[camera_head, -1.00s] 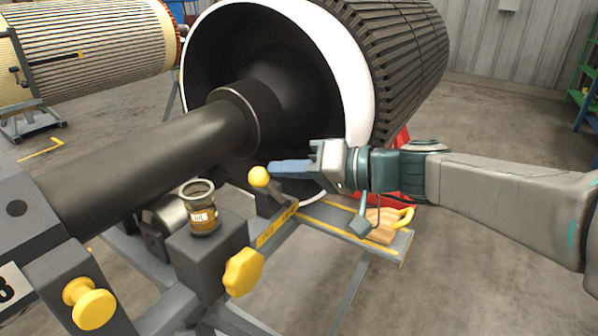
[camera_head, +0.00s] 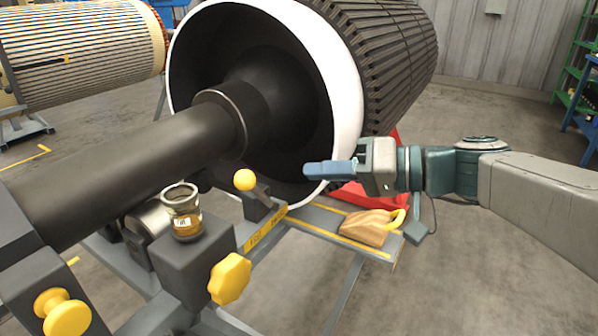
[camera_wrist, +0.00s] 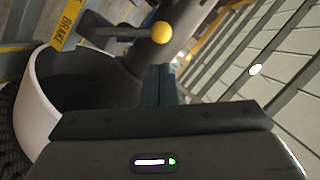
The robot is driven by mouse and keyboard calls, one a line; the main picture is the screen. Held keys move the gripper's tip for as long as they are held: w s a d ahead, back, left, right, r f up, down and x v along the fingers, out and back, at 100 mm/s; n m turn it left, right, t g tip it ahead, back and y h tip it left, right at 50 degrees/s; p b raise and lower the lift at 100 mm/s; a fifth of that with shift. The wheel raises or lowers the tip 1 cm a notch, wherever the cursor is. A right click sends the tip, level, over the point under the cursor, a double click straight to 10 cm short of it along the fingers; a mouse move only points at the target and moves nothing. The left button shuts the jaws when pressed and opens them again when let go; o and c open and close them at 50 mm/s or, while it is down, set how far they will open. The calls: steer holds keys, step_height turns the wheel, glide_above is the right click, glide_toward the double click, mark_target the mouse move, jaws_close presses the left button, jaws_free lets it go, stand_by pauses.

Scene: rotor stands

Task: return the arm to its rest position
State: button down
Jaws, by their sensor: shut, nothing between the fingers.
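My gripper (camera_head: 312,170) is at the end of my arm, which reaches in from the right in the head view. Its blue fingers point left and are shut with nothing between them. They are in front of the white rim of the large rotor (camera_head: 345,85), above the grey stand. In the wrist view the closed fingers (camera_wrist: 158,84) show at the middle, with the yellow ball knob (camera_wrist: 161,32) beyond them. The same ball knob (camera_head: 244,180) is left of the fingertips in the head view, apart from them.
A glass jar with a label (camera_head: 183,212) stands on the stand's block. A wooden block with a yellow handle (camera_head: 368,227) lies on the stand's ledge below my gripper. A yellow star knob (camera_head: 230,278) sticks out in front. Open floor (camera_head: 480,270) lies at the right.

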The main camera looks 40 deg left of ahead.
steer(key=shift+v, duration=0.95)
steer(key=d+m+t+h+p, duration=0.2)
steer(key=d+m+h+p, duration=0.2)
steer(key=d+p, duration=0.3)
steer(key=s+d+m+t+h+p, duration=0.1)
steer(key=d+m+t+h+p, duration=0.2)
steer(key=d, duration=1.5)
steer(key=s+d+m+t+h+p, duration=0.1)
steer(key=d+m+t+h+p, duration=0.2)
steer(key=d+m+h+p, duration=0.2)
steer(key=d+f+h+p, duration=0.1)
steer(key=d+h+p, duration=0.2)
steer(key=d+p, duration=0.4)
steer(key=shift+s+d, duration=0.2)
steer(key=shift+d, duration=0.05)
steer(key=shift+a, duration=0.15)
